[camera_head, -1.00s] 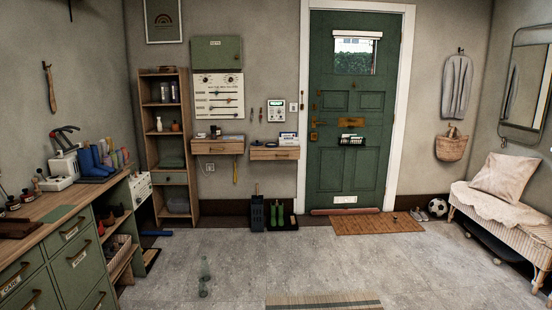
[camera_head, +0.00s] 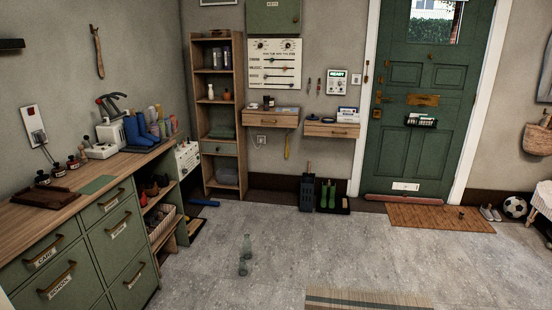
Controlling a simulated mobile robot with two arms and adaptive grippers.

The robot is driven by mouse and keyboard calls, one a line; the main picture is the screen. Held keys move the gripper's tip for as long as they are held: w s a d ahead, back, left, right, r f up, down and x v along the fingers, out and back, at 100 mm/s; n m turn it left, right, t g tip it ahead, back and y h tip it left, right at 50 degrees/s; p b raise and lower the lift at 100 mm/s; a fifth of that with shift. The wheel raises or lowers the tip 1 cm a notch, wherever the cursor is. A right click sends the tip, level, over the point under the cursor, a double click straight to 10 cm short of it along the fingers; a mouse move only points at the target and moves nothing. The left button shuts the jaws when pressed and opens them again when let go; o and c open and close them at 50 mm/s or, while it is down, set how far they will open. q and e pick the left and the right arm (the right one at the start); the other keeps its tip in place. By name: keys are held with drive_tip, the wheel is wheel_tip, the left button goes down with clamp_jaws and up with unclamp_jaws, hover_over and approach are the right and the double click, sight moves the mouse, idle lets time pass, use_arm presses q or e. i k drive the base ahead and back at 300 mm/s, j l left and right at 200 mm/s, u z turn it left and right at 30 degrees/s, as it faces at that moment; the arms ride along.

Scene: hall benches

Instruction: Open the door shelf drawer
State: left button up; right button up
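Two wooden wall shelves with drawer fronts hang left of the green door (camera_head: 425,100). The shelf drawer nearer the door (camera_head: 331,131) has a small dark handle and looks shut. White and blue items (camera_head: 346,115) stand on top of it. The other shelf drawer (camera_head: 270,120), to its left and slightly higher, also looks shut and carries small dark jars and a flat item. Neither of my grippers is in view.
A green-fronted drawer bench (camera_head: 85,245) runs along the left. Two glass bottles (camera_head: 245,255) stand on the open grey floor. Below the shelves are a dark rack (camera_head: 307,192) and green boots (camera_head: 327,196).

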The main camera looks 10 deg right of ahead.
sight(310, 130)
drive_tip(key=i+l+z, duration=0.35)
drive_tip(key=i, duration=0.65)
drive_tip(key=i+z, duration=0.4)
drive_tip(key=i, duration=2.7)
